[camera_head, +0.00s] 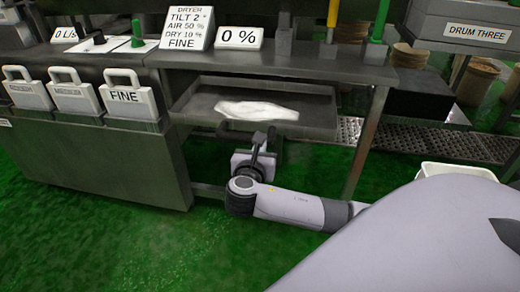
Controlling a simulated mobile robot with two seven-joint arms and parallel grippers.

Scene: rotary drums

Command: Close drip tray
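The drip tray (317,113) is a shallow dark metal tray under the dryer table, with a white patch of material (256,110) lying in it. Its inside shows in front of and below the table edge, so it stands out from under the table. My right gripper (247,132) comes in from the right on a light grey arm and is at the tray's front rim, left of its middle. Its dark fingers look spread apart with nothing between them. I cannot tell whether they touch the rim. My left gripper is not in view.
The metal table (320,65) carries the dryer sign (187,27) and a 0 % sign (240,38). A cabinet with handled white plates, one marked FINE (124,95), stands left. A table leg (366,145) and perforated walkway (430,140) are right. Green floor (110,235) is clear in front.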

